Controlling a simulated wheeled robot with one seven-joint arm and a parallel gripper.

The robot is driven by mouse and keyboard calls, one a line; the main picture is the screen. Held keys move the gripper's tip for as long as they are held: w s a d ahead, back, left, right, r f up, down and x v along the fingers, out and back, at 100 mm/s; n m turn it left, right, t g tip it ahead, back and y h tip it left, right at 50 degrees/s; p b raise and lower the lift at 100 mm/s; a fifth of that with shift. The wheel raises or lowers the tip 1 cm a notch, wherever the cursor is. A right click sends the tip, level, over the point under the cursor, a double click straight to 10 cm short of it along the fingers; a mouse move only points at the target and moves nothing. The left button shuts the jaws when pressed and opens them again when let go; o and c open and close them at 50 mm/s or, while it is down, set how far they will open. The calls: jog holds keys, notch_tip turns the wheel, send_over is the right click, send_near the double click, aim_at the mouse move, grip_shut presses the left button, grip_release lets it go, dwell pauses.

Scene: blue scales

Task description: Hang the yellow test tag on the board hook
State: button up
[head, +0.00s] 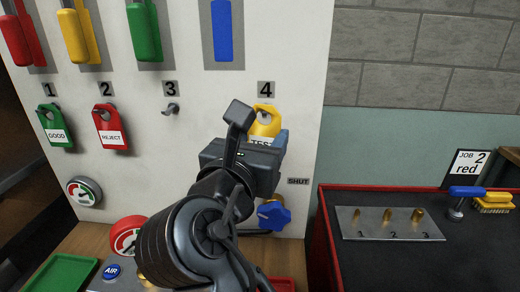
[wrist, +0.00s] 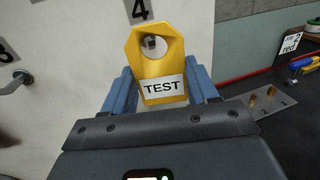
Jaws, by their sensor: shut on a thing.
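The yellow test tag (head: 262,129) is upright in front of the white board (head: 200,105), just below the number 4 label (head: 265,88). My gripper (wrist: 163,88) is shut on the tag, with its blue fingers at either side of the lower part marked TEST. In the wrist view the tag (wrist: 158,60) faces me, and a small grey hook end (wrist: 152,43) shows in its round hole. I cannot tell whether the hook passes through the hole or lies behind it. In the head view my arm hides part of the tag.
A green GOOD tag (head: 53,126) hangs under 1 and a red REJECT tag (head: 110,129) under 2. The hook under 3 (head: 171,109) is bare. A blue valve knob (head: 273,215) sits below my gripper. A dark, red-edged bench (head: 400,265) stands right.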

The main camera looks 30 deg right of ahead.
jog(key=shift+w+d+f+b, duration=0.2)
jog(key=shift+w+d+b, duration=0.1)
jog(key=shift+w+b, duration=0.1)
jog(key=shift+w+d+r+p, duration=0.15)
jog(key=shift+w+p, duration=0.05)
jog(key=shift+p, duration=0.15)
jog(key=shift+w+d+f+p, duration=0.2)
jog(key=shift+w+f+p, duration=0.15)
jog(key=shift+p, duration=0.2)
jog(key=shift+f+p, duration=0.2)
jog(key=shift+p, duration=0.15)
jog(key=o, duration=1.1)
